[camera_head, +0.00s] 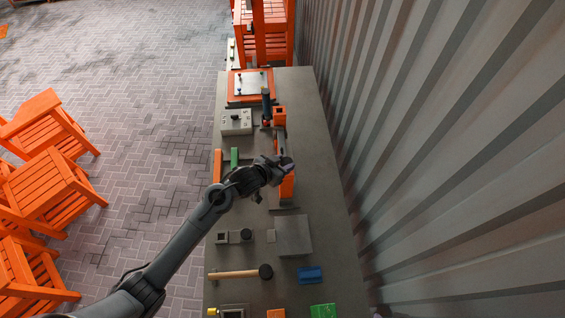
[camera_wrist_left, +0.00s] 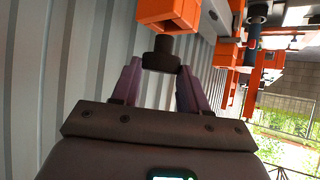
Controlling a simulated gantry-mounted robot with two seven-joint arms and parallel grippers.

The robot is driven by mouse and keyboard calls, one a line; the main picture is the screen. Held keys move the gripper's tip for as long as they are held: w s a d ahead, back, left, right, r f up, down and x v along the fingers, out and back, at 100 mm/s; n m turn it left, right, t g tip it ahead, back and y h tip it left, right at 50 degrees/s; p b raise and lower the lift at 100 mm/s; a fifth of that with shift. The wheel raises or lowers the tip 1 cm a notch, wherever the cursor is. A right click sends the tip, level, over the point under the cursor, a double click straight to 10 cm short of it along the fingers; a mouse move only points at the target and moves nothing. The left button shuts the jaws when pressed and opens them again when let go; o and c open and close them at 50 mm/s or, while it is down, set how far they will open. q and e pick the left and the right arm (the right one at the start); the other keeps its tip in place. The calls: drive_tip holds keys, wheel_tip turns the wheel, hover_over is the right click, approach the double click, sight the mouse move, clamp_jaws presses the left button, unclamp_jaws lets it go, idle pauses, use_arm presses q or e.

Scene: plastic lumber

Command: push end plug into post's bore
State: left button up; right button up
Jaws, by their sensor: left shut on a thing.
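My left gripper (camera_head: 284,165) is over the middle of the workbench in the head view. In the left wrist view its two fingers (camera_wrist_left: 161,70) are closed on the dark end plug (camera_wrist_left: 161,59). The plug's narrower dark neck points at the end of an orange post (camera_wrist_left: 168,14) and appears to meet it. The post's bore is hidden, and I cannot tell how far the plug is in. An orange length, which looks like the post, shows beside the gripper in the head view (camera_head: 287,187). My right gripper is not in view.
A bench (camera_head: 320,180) runs along a corrugated wall (camera_head: 450,150). A mallet (camera_head: 240,273), a grey block (camera_head: 293,235), a blue piece (camera_head: 310,274) and a green piece (camera_head: 323,310) lie nearer. A grey box (camera_head: 236,122) and an orange-framed plate (camera_head: 250,84) are farther back.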

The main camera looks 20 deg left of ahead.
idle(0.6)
use_arm(q)
drive_tip(key=shift+p, duration=0.3)
idle(0.4)
drive_tip(key=shift+p, duration=0.6)
idle(0.7)
drive_tip(key=shift+f+b, duration=0.7)
drive_tip(key=shift+f, duration=0.45)
drive_tip(key=o, duration=1.1)
drive_tip(key=b+v, duration=0.1)
drive_tip(key=v, duration=1)
drive_tip(key=shift+w, duration=0.1)
